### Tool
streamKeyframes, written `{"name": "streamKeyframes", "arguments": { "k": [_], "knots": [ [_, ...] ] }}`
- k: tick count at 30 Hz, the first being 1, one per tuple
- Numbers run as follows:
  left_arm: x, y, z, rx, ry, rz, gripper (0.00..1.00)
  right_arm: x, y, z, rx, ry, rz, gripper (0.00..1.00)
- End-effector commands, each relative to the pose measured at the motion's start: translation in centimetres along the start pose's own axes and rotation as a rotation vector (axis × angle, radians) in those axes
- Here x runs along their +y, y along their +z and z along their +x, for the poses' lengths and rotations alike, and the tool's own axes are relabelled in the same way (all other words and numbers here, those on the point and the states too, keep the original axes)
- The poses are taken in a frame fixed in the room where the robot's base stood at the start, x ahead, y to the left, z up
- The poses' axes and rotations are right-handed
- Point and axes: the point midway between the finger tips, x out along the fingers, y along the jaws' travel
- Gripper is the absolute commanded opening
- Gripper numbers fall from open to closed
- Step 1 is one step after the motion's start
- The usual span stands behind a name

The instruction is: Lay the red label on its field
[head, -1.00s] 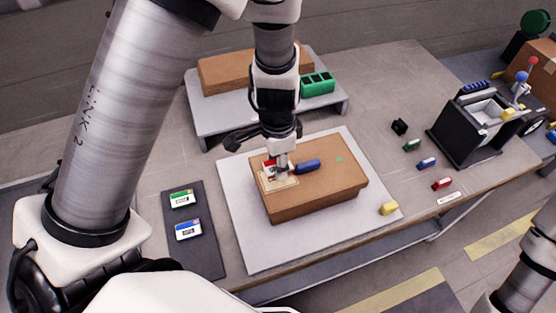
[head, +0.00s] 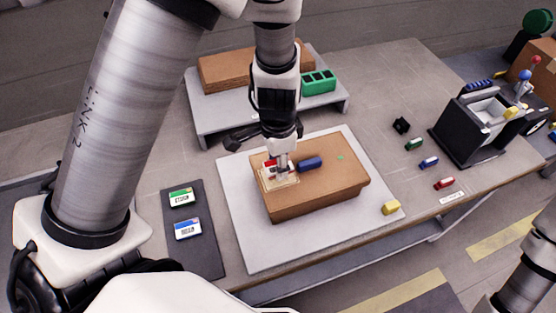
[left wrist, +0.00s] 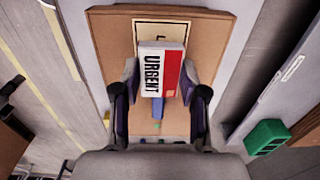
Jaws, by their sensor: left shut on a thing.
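The red label (left wrist: 162,70), a white and red block reading URGENT, is held between the fingers of my left gripper (left wrist: 160,85), which is shut on it. In the head view my left gripper (head: 281,172) is over the left part of the cardboard box (head: 320,198), with the label partly hidden by the fingers. A pale printed field (head: 280,184) lies on the box top under the label, and part of it shows in the wrist view (left wrist: 160,30). I cannot tell whether the label touches the field. My right gripper is out of view.
A blue block (head: 310,163) sits on the box beside the gripper. Green (head: 182,197) and blue (head: 187,228) labels lie on a dark mat at left. A yellow block (head: 391,208) is on the white board. A raised shelf (head: 215,122) stands behind.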

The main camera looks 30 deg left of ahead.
Motion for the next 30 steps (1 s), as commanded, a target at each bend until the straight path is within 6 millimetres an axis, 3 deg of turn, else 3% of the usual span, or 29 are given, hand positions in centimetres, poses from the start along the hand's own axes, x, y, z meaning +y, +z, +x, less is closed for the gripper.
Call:
{"name": "streamKeyframes", "arguments": {
  "k": [15,30],
  "knots": [
    [0.0,0.0,2.0,0.0,0.0,0.0,0.24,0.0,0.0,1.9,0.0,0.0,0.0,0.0],
    [0.0,0.0,2.0,0.0,0.0,0.0,0.24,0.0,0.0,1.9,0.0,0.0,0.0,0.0]
  ]
}}
